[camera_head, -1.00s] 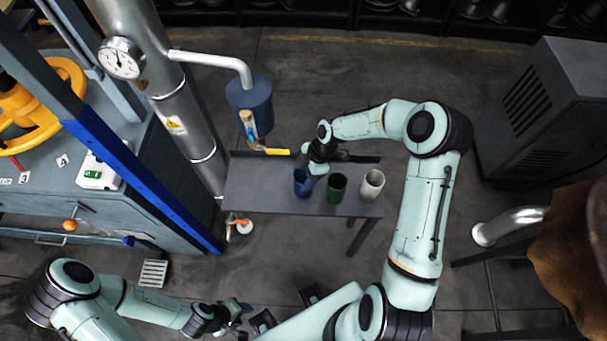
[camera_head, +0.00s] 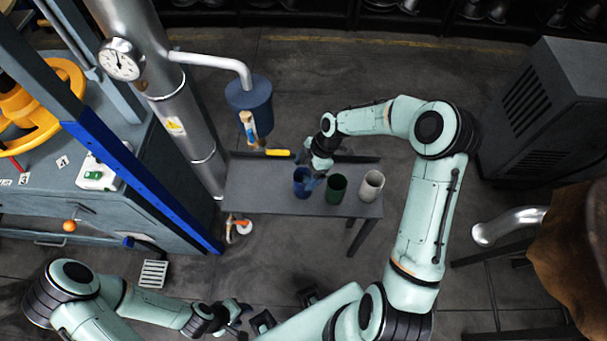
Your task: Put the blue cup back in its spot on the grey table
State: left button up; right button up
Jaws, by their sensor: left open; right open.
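The blue cup (camera_head: 301,183) stands upright on the grey table (camera_head: 256,190), leftmost in a row with a green cup (camera_head: 336,188) and a white cup (camera_head: 371,185). My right gripper (camera_head: 312,180) is open, right at the blue cup's upper right side. Whether its fingers touch the cup or reach around its rim I cannot tell. My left gripper (camera_head: 243,318) is open and empty, low in the picture, away from the table.
A blue tank with a yellow-handled valve (camera_head: 275,152) hangs over the table's back left. A steel pipe (camera_head: 185,125) with a gauge stands left of the table. The press with a yellow wheel (camera_head: 40,100) is at far left. The table's left part is bare.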

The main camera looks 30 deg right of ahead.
pick_arm(q)
jog(key=shift+w+r, duration=0.15)
jog(key=shift+r, duration=0.15)
pick_arm(e)
jog(key=v, duration=0.9)
jog(key=shift+r, duration=0.15)
